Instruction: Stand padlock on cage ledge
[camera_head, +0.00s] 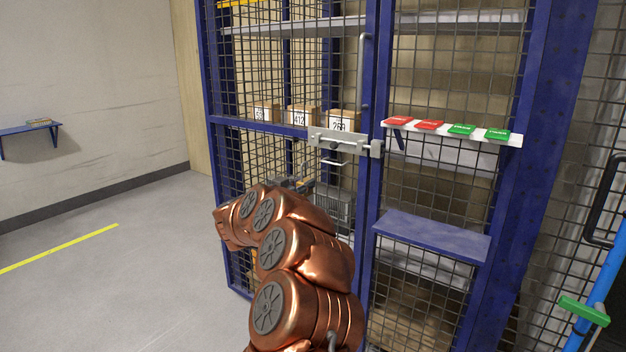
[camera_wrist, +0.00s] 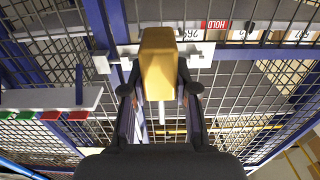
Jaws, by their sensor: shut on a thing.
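The yellow padlock (camera_wrist: 158,65) is between the two dark fingers of my gripper (camera_wrist: 160,92) in the wrist view. My gripper is shut on its body, and a pale shackle part (camera_wrist: 161,112) shows below the body in that picture. In the head view my gripper (camera_head: 292,183) is mostly hidden behind my copper arm, and the padlock cannot be seen. The blue cage ledge (camera_head: 432,234) is on the right door panel, to the right of my gripper, and its top is bare. The grey latch (camera_head: 340,143) is on the cage door above my gripper.
A white shelf (camera_head: 452,134) with red and green tags sits above the ledge. Numbered boxes (camera_head: 301,115) stand inside the mesh. A red tag (camera_wrist: 214,25) shows near the latch in the wrist view. Open floor (camera_head: 110,275) lies to the left.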

